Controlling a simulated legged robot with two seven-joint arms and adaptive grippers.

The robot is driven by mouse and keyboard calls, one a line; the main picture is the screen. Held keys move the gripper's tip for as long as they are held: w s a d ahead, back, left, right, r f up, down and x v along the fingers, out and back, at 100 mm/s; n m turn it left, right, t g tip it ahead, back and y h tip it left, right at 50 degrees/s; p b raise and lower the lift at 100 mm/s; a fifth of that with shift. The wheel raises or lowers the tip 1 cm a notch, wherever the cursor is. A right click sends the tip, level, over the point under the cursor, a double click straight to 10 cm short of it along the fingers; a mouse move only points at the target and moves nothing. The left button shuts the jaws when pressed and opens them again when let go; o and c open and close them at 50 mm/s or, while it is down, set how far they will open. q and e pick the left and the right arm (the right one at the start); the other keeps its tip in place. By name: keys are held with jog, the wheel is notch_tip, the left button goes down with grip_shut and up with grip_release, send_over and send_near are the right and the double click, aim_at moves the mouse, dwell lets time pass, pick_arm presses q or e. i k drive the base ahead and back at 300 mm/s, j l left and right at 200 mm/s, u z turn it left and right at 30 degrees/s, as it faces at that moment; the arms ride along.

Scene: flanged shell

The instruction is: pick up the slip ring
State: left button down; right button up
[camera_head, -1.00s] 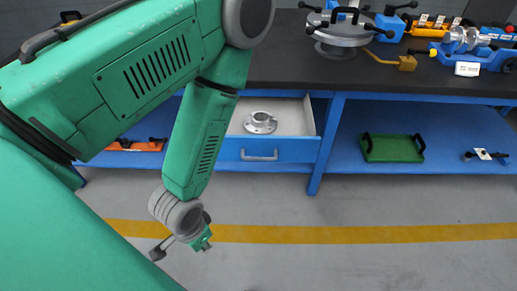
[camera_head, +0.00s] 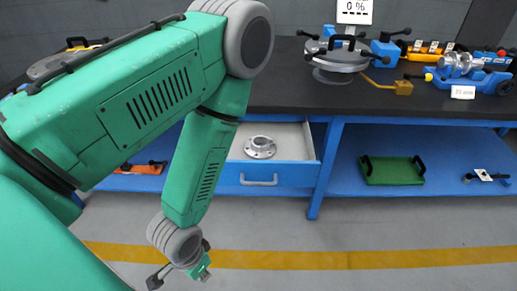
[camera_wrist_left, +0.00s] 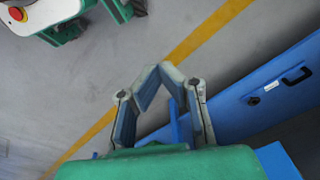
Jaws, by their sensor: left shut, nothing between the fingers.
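A silver flanged ring (camera_head: 260,147), which looks like the slip ring, lies in an open drawer (camera_head: 300,180) under the bench. It has a raised collar and holes in its flange. My left arm hangs in front of the bench, and its gripper (camera_head: 203,273) is low over the floor, below and to the left of the drawer, well apart from the ring. In the left wrist view the left gripper (camera_wrist_left: 161,67) has its fingertips together with nothing between them. The ring does not show in that view. My right gripper is in neither view.
The dark bench top (camera_head: 290,98) carries a round lidded vessel (camera_head: 340,62) and a blue fixture with a silver part (camera_head: 460,63). A green tray (camera_head: 392,171) sits on the blue lower shelf (camera_head: 440,150). The floor before the bench is clear, with a yellow line (camera_head: 350,259).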

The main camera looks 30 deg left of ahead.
aim_at(260, 145)
jog(key=i+u, duration=0.15)
jog(key=u, duration=1.35)
